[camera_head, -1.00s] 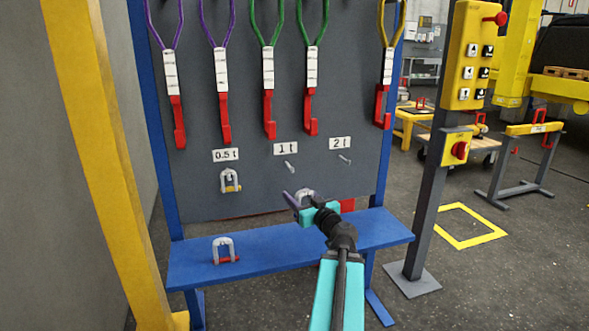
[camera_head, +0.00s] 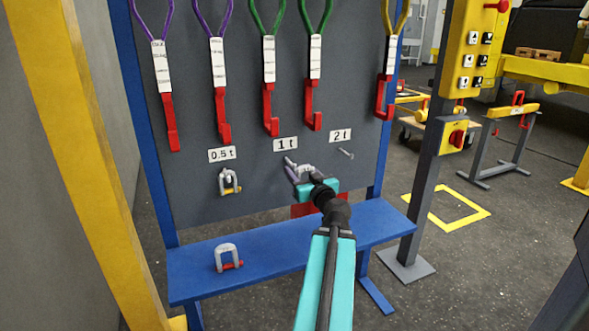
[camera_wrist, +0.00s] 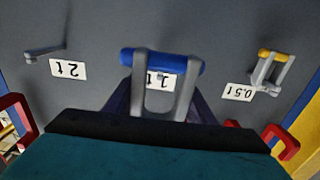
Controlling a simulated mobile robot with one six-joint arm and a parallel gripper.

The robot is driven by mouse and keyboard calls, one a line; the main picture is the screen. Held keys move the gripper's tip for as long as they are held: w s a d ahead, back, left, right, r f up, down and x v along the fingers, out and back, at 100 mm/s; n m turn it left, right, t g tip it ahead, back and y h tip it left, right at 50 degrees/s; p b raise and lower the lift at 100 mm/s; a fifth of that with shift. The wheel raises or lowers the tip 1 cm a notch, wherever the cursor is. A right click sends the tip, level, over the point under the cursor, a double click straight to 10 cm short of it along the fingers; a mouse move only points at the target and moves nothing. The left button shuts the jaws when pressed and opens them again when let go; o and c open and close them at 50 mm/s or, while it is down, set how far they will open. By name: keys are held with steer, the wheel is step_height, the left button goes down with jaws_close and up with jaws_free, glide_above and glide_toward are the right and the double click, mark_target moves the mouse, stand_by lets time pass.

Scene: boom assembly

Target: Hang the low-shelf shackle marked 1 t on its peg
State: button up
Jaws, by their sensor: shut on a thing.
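My gripper (camera_head: 298,176) is shut on a grey shackle (camera_head: 306,169), held in front of the board just below the 1 t label (camera_head: 285,144). In the wrist view, the shackle (camera_wrist: 141,95) has a blue pin (camera_wrist: 185,65) and stands between the purple fingers, partly covering the 1 t label (camera_wrist: 161,80). The 1 t peg is not clearly visible, hidden behind the gripper or shackle. I cannot tell whether the shackle touches it. Another grey shackle (camera_head: 227,254) with a red pin stands on the blue low shelf (camera_head: 190,285).
A shackle with a yellow pin (camera_head: 230,184) hangs under the 0.5 t label (camera_head: 221,155). The 2 t peg (camera_head: 346,153) is bare. Several slings with red hooks (camera_head: 270,112) hang above. A yellow control post (camera_head: 455,136) stands right of the board.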

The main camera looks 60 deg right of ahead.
mark_target(289, 160)
steer(key=shift+w, duration=0.1)
steer(key=shift+w+d, duration=0.15)
steer(key=shift+d, duration=0.05)
stand_by(0.4)
steer(key=shift+f+p+x, duration=0.2)
steer(key=shift+p+x, duration=1.5)
steer(key=shift+x, duration=1.25)
steer(key=shift+p+x, duration=1.5)
steer(key=shift+x, duration=0.15)
steer(key=shift+w+f+b, duration=0.1)
steer(key=shift+f+b, duration=0.1)
steer(key=shift+b, duration=0.15)
steer(key=shift+w+b, duration=0.1)
steer(key=shift+b, duration=0.2)
